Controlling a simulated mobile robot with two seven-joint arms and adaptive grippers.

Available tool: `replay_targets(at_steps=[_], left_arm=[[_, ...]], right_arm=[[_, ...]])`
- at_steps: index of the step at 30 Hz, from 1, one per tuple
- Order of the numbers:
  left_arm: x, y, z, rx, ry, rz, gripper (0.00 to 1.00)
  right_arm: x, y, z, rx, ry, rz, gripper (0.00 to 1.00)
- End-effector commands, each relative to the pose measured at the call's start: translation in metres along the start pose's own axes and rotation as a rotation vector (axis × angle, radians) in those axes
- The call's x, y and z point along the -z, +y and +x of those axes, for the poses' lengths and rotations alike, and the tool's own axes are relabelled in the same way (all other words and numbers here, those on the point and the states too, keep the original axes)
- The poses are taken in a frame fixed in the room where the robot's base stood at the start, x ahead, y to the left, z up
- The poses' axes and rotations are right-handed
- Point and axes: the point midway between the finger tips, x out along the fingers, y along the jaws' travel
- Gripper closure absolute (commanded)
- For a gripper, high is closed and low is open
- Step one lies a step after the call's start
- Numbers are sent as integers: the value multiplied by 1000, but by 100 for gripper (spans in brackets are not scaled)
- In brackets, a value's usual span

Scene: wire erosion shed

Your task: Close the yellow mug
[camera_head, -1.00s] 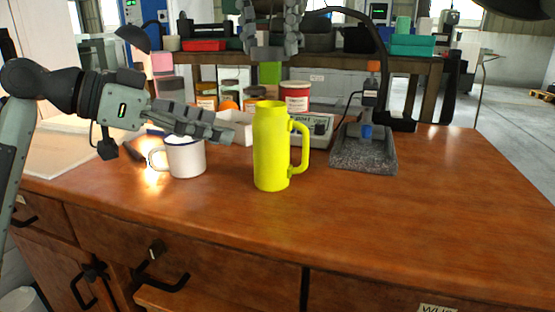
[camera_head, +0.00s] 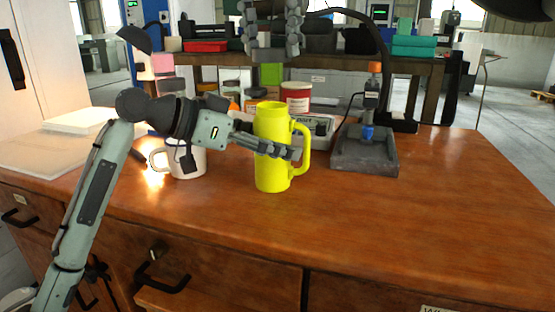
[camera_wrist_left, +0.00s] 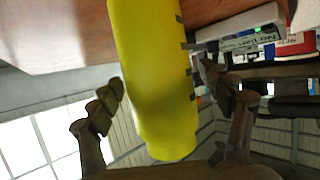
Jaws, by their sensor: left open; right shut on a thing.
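The yellow mug (camera_head: 271,128) stands upright on the wooden bench, its handle to the right. I cannot tell whether its top is covered. My left gripper (camera_head: 280,150) is level with its middle, reaching across its front from the left. In the left wrist view the mug (camera_wrist_left: 155,75) lies between the two open fingers, with a visible gap at the left finger. My right gripper (camera_head: 272,45) hangs pointing down, behind and above the mug.
A white mug (camera_head: 188,163) stands left of the yellow one, partly behind my left wrist. A grey stand (camera_head: 365,158) is at right, and a red-labelled tin (camera_head: 296,92) and other containers stand behind. The bench (camera_head: 420,220) is clear at front right.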

Motion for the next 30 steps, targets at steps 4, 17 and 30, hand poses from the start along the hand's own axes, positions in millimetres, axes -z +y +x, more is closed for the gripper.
replay_targets(at_steps=[4, 17, 30], left_arm=[[0, 0, 1, 1, 0, 0, 21], [0, 0, 0, 0, 0, 0, 58], [0, 0, 0, 0, 0, 0, 98]], right_arm=[[0, 0, 0, 0, 0, 0, 71], [0, 0, 0, 0, 0, 0, 71], [0, 0, 5, 1, 1, -1, 71]])
